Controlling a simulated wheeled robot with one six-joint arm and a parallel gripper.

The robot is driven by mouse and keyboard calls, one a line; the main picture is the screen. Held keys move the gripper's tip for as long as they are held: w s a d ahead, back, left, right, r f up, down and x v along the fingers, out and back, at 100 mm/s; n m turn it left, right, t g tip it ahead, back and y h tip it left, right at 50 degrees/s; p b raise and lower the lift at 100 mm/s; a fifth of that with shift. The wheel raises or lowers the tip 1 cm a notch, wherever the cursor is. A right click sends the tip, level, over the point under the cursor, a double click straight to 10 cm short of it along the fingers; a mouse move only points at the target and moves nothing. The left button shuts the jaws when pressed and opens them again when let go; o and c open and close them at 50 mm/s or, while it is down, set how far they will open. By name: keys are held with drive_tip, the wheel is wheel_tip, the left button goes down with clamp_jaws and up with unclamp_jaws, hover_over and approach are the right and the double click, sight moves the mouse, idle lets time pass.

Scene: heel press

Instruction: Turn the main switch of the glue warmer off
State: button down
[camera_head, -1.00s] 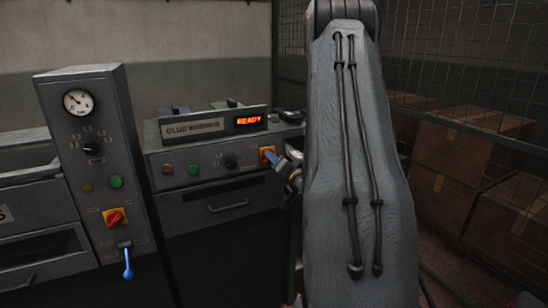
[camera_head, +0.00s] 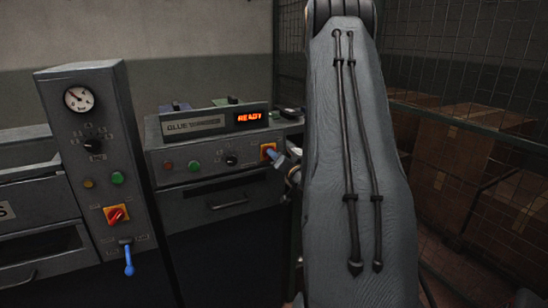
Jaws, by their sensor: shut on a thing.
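The glue warmer (camera_head: 175,150) is the grey unit in the middle, with a GLUE label and a lit red READY display (camera_head: 249,117). Its main switch (camera_head: 266,149) is a red knob on a yellow plate at the right end of its front panel. My gripper (camera_head: 275,156) is at that switch, with its blue-grey fingertips in front of the knob. It is shut on the knob. The fingers hide part of the knob, so its exact angle is hard to tell. My arm covers the area just right of the warmer.
Left of the warmer stands a grey control column with a gauge (camera_head: 78,98), its own red-yellow switch (camera_head: 117,214) and a blue lever (camera_head: 128,258). The warmer has a drawer handle (camera_head: 228,202) below. Cardboard boxes (camera_head: 450,165) stand behind a wire fence at right.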

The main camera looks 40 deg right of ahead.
drive_tip(key=shift+w+a+n+b, duration=0.1)
drive_tip(key=shift+a+n+b, duration=0.1)
drive_tip(key=shift+n+b, duration=3.6)
drive_tip(key=shift+a+n+b, duration=0.15)
drive_tip(key=shift+n+b, duration=2.55)
drive_tip(key=shift+n, duration=2.2)
drive_tip(key=c, duration=1.8)
unclamp_jaws()
drive_tip(key=b+v, duration=0.1)
drive_tip(key=v, duration=0.6)
drive_tip(key=shift+s, duration=0.4)
